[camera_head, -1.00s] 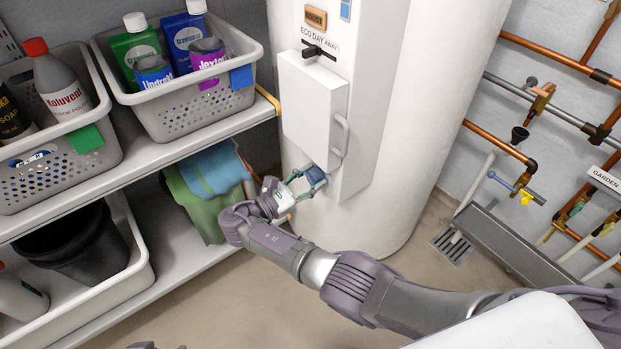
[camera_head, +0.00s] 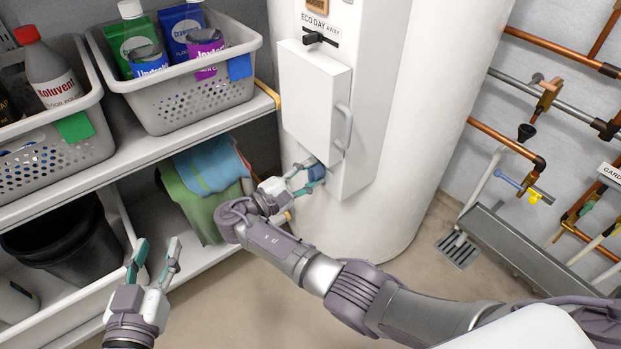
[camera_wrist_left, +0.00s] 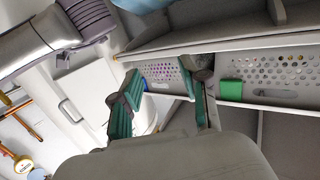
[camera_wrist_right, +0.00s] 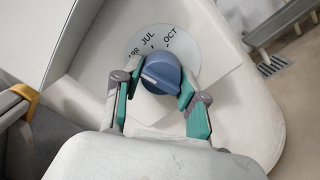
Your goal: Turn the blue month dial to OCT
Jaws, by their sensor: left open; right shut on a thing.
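The blue month dial (camera_wrist_right: 160,76) sits on a pale round plate (camera_wrist_right: 172,42) with JUL, OCT and a partly hidden label printed around it. A white mark on the dial's face lies toward its left side in the right wrist view, away from OCT. In the head view the dial (camera_head: 317,172) is low on the white tank's panel. My right gripper (camera_wrist_right: 155,92) is shut on the dial, with one teal finger on each side; it also shows in the head view (camera_head: 309,178). My left gripper (camera_head: 157,255) is open and empty at the lower left, far from the dial.
A shelf (camera_head: 215,131) with bottle baskets stands at left, cloths (camera_head: 207,178) hanging below. Pipes run at right.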

